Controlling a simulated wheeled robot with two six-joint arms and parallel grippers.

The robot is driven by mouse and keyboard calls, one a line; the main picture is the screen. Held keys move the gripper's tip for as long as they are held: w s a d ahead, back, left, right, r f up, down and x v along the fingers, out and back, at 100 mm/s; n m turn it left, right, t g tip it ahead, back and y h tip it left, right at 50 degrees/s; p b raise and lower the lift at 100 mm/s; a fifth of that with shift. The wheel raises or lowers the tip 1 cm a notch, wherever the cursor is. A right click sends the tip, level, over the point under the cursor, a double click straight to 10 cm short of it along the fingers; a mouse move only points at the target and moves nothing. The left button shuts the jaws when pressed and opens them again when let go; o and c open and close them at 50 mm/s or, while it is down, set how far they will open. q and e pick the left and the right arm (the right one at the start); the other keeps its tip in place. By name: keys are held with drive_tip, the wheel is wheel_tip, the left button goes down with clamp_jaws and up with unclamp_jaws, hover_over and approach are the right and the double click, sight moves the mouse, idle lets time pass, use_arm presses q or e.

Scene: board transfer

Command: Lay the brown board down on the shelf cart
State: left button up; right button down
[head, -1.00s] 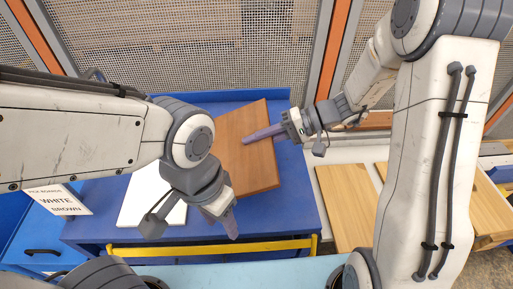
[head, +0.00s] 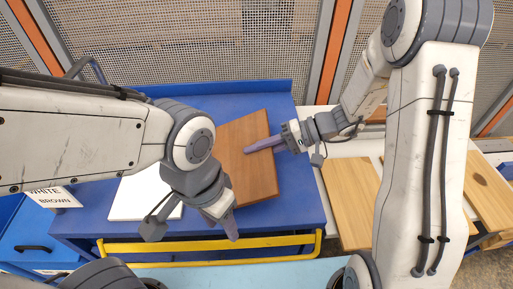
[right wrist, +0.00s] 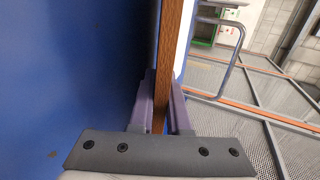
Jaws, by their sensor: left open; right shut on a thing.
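The brown board (head: 247,172) is over the blue shelf cart (head: 215,97), tilted a little in the picture. My right gripper (head: 255,146) is shut on its right edge. In the right wrist view the board (right wrist: 172,50) shows edge-on between the two purple fingers (right wrist: 160,105), with the cart's blue surface (right wrist: 70,70) to its left. I cannot tell whether the board touches the cart. My left gripper (head: 228,222) is open and empty, just in front of the board's near left corner, and its wrist hides part of that side.
A white board (head: 130,200) lies on the cart, left of the brown one. A yellow handle (head: 210,246) runs along the cart's near side. A sign (head: 55,197) stands at the left. Wooden boards (head: 352,200) lie at the right. Mesh panels (head: 190,40) stand behind.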

drive_tip(key=shift+f+b, duration=0.25)
drive_tip(key=shift+b, duration=0.2)
idle(0.4)
drive_tip(key=c, duration=0.8)
unclamp_jaws()
drive_tip(key=shift+o, duration=0.2)
drive_tip(key=shift+r, duration=0.1)
drive_tip(key=shift+r+h+p, duration=0.3)
drive_tip(key=shift+h+p, duration=0.5)
drive_tip(key=shift+p, duration=0.35)
drive_tip(key=h+p, duration=0.3)
drive_tip(key=p, duration=0.1)
drive_tip(key=shift+d+r, duration=0.2)
drive_tip(key=shift+d, duration=0.05)
drive_tip(key=h+p, duration=0.2)
drive_tip(key=shift+p, duration=0.35)
drive_tip(key=shift+d+h+p, duration=0.1)
drive_tip(key=shift+h+p, duration=0.2)
drive_tip(key=shift+f, duration=0.1)
